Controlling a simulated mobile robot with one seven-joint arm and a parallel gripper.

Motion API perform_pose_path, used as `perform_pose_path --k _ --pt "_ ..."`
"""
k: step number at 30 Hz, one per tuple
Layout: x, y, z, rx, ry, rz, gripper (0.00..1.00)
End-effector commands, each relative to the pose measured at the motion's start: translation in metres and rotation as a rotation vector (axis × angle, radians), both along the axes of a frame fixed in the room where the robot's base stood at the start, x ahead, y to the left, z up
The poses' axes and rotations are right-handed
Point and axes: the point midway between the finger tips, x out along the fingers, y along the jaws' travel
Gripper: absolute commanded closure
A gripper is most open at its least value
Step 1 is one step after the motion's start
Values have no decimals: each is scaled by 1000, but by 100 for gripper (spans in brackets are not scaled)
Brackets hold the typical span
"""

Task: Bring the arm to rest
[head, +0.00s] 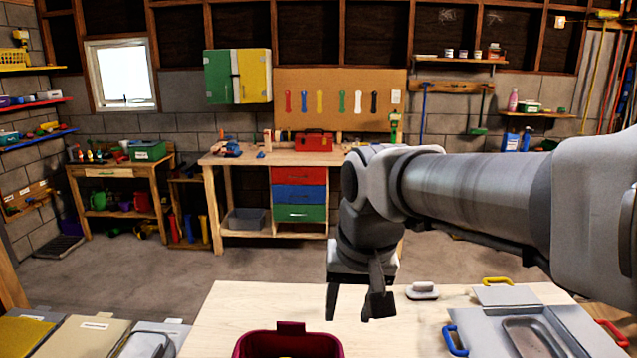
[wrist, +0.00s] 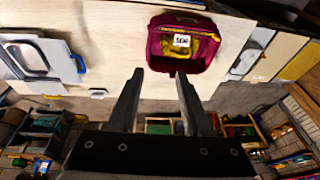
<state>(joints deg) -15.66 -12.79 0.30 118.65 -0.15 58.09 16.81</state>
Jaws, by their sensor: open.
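My gripper (head: 360,300) hangs from my grey arm over the light wooden table (head: 240,305), pointing down. It is open, and nothing is between its fingers. In the wrist view my gripper (wrist: 158,75) shows its two dark fingers spread apart. A dark red container (head: 290,340) stands on the table to the left of the gripper in the head view. In the wrist view the container (wrist: 183,42) lies just beyond the fingertips, with a white label inside. I cannot tell whether the fingers are at its height.
A small grey block (head: 422,291) lies near the gripper. Boards (head: 80,335) lie at the lower left. A workbench (head: 245,158) with drawers stands across open floor (head: 150,270).

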Motion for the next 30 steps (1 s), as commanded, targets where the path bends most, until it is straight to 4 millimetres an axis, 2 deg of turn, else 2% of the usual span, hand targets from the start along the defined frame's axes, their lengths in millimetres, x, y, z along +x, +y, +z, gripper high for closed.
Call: perform_pose_path --k 1,6,12,15,21,30 --pt "-12 -15 3 -1 -27 -6 50" --pt "-52 -53 1 -19 -105 -7 50" --pt "-92 -84 -10 -52 -181 -8 50" --pt "-104 -91 -16 -65 -206 -8 50" --pt "-113 -97 -22 -77 -222 -6 50" --pt "-113 -97 -21 -77 -222 -5 50"
